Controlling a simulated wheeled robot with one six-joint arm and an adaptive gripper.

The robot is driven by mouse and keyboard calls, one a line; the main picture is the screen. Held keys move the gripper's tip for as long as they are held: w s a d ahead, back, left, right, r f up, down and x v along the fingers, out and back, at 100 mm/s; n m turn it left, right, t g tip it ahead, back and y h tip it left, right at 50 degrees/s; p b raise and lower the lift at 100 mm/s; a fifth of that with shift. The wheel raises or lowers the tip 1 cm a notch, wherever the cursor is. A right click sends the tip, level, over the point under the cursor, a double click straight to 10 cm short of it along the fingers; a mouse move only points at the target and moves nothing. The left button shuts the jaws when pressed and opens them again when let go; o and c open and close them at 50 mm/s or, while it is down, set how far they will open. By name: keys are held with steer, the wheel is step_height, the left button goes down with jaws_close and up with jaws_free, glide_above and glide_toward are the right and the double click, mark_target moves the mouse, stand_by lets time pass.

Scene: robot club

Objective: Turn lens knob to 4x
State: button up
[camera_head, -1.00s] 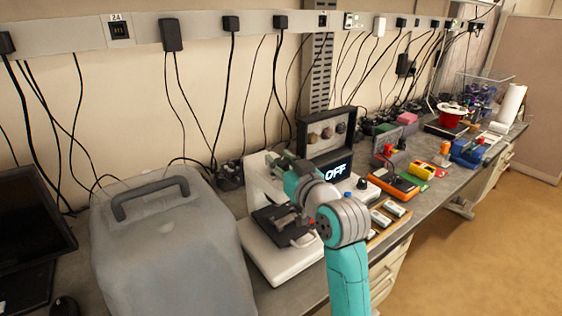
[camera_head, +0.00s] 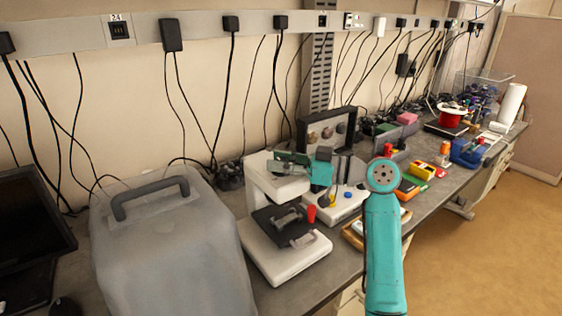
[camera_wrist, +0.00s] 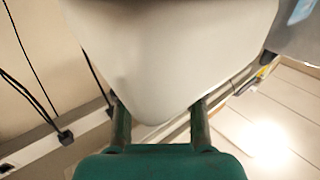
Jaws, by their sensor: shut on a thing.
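The microscope (camera_head: 273,187) stands on the bench, white with a black stage (camera_head: 279,221) below its head. My gripper (camera_head: 286,158) is at the upper far side of the head in the head view. In the wrist view my gripper (camera_wrist: 160,112) has one finger on each side of the rounded white end of the microscope (camera_wrist: 165,60). That white body covers the fingertips. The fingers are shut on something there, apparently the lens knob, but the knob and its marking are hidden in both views.
A grey case (camera_head: 170,245) stands left of the microscope. A dark screen (camera_head: 30,225) is at the far left. A framed display box (camera_head: 325,135) and a white instrument (camera_head: 347,203) stand behind and right. Several small tools and boxes continue along the bench. Bare floor (camera_head: 480,240) lies front right.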

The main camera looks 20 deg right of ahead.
steer(key=shift+n+g+y, duration=0.5)
steer(key=shift+n+g, duration=0.2)
steer(key=shift+g, duration=0.6)
steer(key=o, duration=1.2)
steer(key=shift+c, duration=0.2)
steer(key=shift+d, duration=0.1)
steer(key=v, duration=1.1)
steer(key=shift+s+d+f, duration=0.15)
steer(key=shift+d+f, duration=0.1)
steer(key=shift+d, duration=0.1)
